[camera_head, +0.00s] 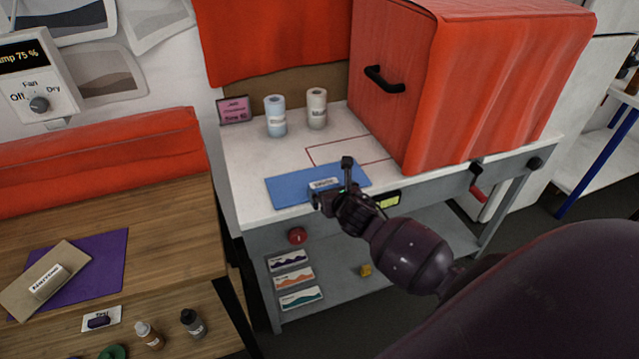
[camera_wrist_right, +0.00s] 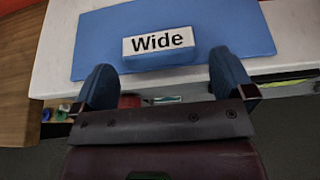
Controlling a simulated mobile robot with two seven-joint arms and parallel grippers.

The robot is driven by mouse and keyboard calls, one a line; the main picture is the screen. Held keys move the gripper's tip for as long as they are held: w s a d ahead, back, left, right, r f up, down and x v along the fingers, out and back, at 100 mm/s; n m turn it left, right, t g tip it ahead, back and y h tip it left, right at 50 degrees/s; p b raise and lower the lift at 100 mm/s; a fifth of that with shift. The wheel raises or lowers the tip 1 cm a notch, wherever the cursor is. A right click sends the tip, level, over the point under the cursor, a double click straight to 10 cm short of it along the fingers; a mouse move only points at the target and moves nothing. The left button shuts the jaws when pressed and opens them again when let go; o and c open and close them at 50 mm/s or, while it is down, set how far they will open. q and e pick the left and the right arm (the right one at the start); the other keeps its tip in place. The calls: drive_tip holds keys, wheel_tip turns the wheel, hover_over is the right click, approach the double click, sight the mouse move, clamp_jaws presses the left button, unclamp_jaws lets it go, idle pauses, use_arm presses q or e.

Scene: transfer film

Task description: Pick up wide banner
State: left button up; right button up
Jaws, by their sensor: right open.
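The wide banner (camera_head: 288,190) is a flat blue sheet on the white tabletop, with a blue block on it whose white label reads "Wide" (camera_wrist_right: 160,41). The sheet fills the top of the right wrist view (camera_wrist_right: 95,45). My right gripper (camera_head: 332,184) is at the front edge of the banner. In the right wrist view its two fingers (camera_wrist_right: 163,72) are apart, with the labelled block just beyond and between their tips. I cannot tell whether they touch the sheet. The gripper and hand hide part of the banner in the head view. My left gripper is not in view.
A large red press (camera_head: 480,90) with a black handle stands at the table's right. Two rolls (camera_head: 276,117) and a pink sign (camera_head: 235,110) are at the back. A wooden table (camera_head: 165,225) with purple and tan sheets is at the left. A red button (camera_head: 297,236) sits on the front.

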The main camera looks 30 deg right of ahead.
sight(326, 186)
drive_tip(key=shift+x, duration=2.15)
drive_tip(key=shift+w+a+r, duration=0.1)
drive_tip(key=c, duration=0.7)
